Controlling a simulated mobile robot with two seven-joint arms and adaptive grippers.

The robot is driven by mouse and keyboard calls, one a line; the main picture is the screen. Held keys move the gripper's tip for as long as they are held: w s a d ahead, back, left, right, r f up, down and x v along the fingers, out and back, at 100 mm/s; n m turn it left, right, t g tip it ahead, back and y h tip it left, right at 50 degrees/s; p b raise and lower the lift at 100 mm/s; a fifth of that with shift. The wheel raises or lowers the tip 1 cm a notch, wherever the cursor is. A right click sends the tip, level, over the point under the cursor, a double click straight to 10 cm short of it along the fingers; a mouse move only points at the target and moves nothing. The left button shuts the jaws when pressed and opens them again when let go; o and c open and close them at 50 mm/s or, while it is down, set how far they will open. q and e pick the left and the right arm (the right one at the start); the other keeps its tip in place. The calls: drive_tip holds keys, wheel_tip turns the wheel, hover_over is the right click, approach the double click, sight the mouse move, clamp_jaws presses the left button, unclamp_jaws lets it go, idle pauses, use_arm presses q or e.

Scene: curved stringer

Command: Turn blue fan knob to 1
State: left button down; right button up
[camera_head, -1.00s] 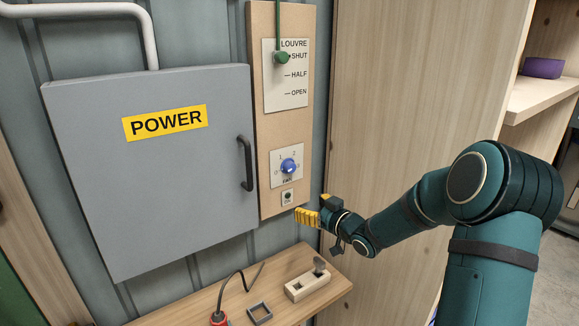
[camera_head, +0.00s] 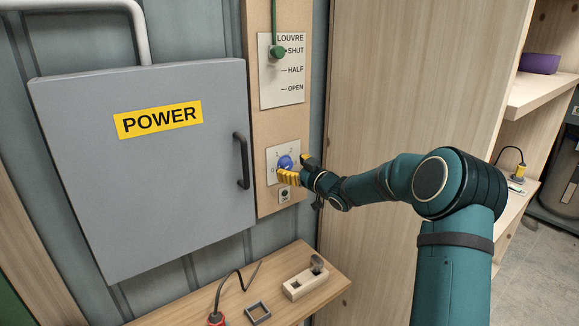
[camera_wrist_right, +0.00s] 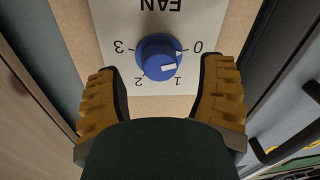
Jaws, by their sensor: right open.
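The blue fan knob (camera_head: 285,162) is on a white scale plate on the wooden panel, partly covered by my gripper. In the right wrist view the knob (camera_wrist_right: 157,57) appears upside down, with the numbers 0, 1, 2 and 3 around it. A small white mark at its edge faces 0, and a white bar shows on its side. My right gripper (camera_head: 291,166) is open in front of the plate. In the right wrist view its two yellow-padded fingers (camera_wrist_right: 160,68) are on either side of the knob, with gaps. My left gripper is not in view.
A grey POWER cabinet (camera_head: 150,180) with a dark handle (camera_head: 242,161) is left of the panel. A green louvre knob (camera_head: 277,52) is above, at SHUT. A small switch (camera_head: 284,195) is just below. A shelf (camera_head: 325,285) with a wooden block is underneath.

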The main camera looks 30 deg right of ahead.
drive_tip(key=shift+w+a, duration=0.1)
drive_tip(key=shift+w, duration=0.7)
drive_tip(key=shift+o, duration=0.2)
clamp_jaws()
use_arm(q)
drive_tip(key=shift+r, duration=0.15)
use_arm(e)
drive_tip(key=shift+r, duration=0.1)
